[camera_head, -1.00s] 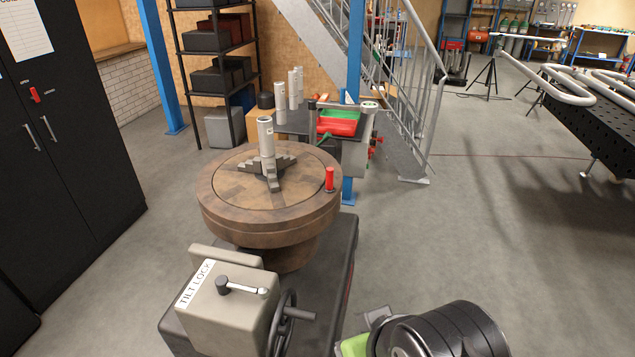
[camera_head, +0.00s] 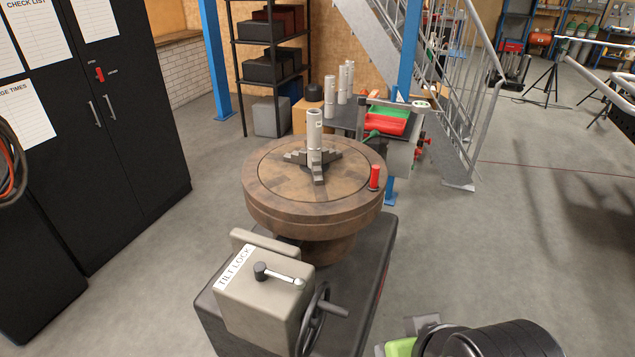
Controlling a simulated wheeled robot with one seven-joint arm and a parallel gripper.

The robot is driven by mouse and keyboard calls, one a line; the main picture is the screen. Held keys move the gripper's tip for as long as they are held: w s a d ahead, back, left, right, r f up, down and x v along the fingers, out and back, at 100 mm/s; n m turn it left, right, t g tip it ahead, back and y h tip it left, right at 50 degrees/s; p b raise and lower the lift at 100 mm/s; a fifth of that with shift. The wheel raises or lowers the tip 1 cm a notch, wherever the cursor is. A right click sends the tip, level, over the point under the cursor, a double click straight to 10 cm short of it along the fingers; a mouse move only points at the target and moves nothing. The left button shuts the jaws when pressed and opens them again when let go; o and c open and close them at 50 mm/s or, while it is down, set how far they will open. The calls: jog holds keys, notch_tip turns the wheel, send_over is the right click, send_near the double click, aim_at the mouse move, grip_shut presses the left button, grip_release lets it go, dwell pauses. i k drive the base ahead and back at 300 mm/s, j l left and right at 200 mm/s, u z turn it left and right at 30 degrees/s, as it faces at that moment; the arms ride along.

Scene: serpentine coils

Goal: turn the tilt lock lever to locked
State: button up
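The tilt lock lever (camera_head: 280,275) is a small silver bar with a dark knob at its left end. It lies on top of a grey box (camera_head: 257,308) with a white "TILT LOCK" label (camera_head: 234,266) along its upper left edge. The lever's bar points right and slightly toward me. No locked or unlocked marks can be read beside it. Part of my arm shows at the bottom right edge, black and green, apart from the box. My gripper is not in the picture.
Behind the box stands a round brown turntable (camera_head: 268,185) with a three-jaw chuck holding a grey cylinder (camera_head: 314,130) and a red peg (camera_head: 375,177) at its rim. A handwheel (camera_head: 313,322) sticks out at the box's right.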

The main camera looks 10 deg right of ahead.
aim_at(261, 273)
jog(key=i+j, duration=0.15)
jog(key=j, duration=0.25)
jog(key=i+j, duration=0.15)
jog(key=j, duration=0.25)
jog(key=i+j+u, duration=0.1)
jog(key=j, duration=0.35)
jog(key=i+j, duration=0.15)
jog(key=j, duration=0.25)
